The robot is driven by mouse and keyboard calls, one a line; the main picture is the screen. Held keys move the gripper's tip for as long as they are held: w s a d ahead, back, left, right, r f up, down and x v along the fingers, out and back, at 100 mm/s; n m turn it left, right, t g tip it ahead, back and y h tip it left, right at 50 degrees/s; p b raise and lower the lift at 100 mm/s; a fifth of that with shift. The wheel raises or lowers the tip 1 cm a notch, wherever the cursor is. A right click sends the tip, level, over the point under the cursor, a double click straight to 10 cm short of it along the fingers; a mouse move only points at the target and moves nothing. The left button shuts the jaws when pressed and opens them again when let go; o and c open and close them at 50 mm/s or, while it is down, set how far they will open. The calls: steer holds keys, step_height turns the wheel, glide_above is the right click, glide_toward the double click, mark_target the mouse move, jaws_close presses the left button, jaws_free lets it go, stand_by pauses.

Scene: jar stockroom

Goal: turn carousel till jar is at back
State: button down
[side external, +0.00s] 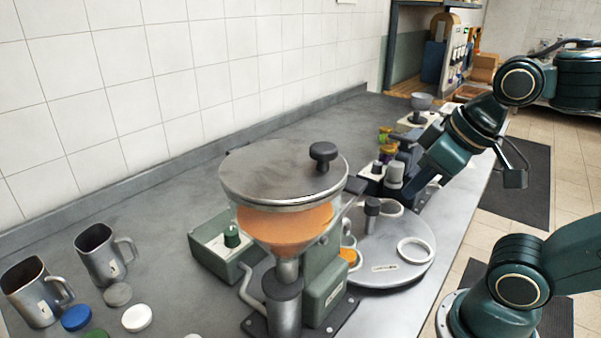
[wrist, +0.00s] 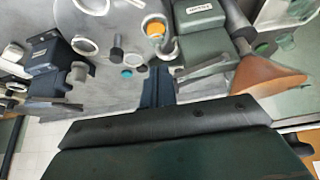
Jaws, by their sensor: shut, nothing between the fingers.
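The carousel is a round grey turntable (side external: 390,270) beside the filling machine, with white ring holders on it; its plate (wrist: 85,20) also shows in the wrist view. A dark-topped post (side external: 372,212) rises from it. A jar with orange contents (side external: 349,257) is on its left side in the side view, partly hidden by the machine. In the wrist view the jar (wrist: 155,29) sits near the green machine body. My gripper (side external: 416,205) is shut and empty by the carousel's far edge; its dark fingers (wrist: 157,82) show in the wrist view. Contact is unclear.
The filling machine, with a round steel lid (side external: 280,172) and orange hopper, stands close to the carousel. Metal mugs (side external: 100,255) and loose caps (side external: 137,318) lie at left. Small machines stand near the arm.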

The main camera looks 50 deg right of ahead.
stand_by(0.4)
steer(key=c, duration=1.6)
jaws_free()
steer(key=o, duration=0.6)
steer(key=shift+w+d+r, duration=0.15)
steer(key=shift+w+d, duration=0.05)
steer(key=shift+w, duration=0.15)
steer(key=shift+o, duration=0.2)
steer(key=n+g, duration=0.2)
steer(key=g, duration=0.4)
glide_above(374, 202)
steer(key=shift+d+f, duration=0.1)
steer(key=shift+f, duration=1.1)
steer(key=shift+f, duration=0.1)
steer(key=shift+f, duration=6.8)
